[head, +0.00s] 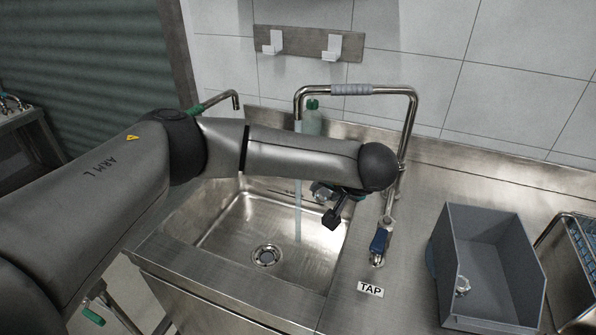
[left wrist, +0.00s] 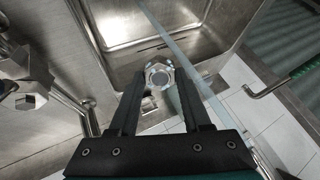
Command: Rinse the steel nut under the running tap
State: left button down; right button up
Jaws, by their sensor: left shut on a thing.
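The steel nut (left wrist: 160,76) is a ring-shaped metal piece held between the fingertips of my left gripper (left wrist: 160,88) in the left wrist view. In the head view my left gripper (head: 326,198) is partly hidden under its own arm, over the right side of the sink (head: 225,225). The tap (head: 411,120) arches over the sink, and a thin water stream (head: 298,215) falls from it into the basin. The stream (left wrist: 188,52) passes to the right of the nut in the wrist view, apart from it. My right gripper is not in view.
A blue tap lever (head: 380,241) stands on the counter by a TAP label (head: 370,289). A grey bin (head: 500,312) with a small metal piece inside is at right, beside a wire rack (head: 572,245). A green bottle (head: 312,120) stands behind the sink.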

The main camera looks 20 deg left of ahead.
pick_arm(q)
jog(key=p+v, duration=0.3)
jog(key=v, duration=0.2)
jog(key=shift+w+d+r, duration=0.15)
jog(key=shift+d+r, duration=0.05)
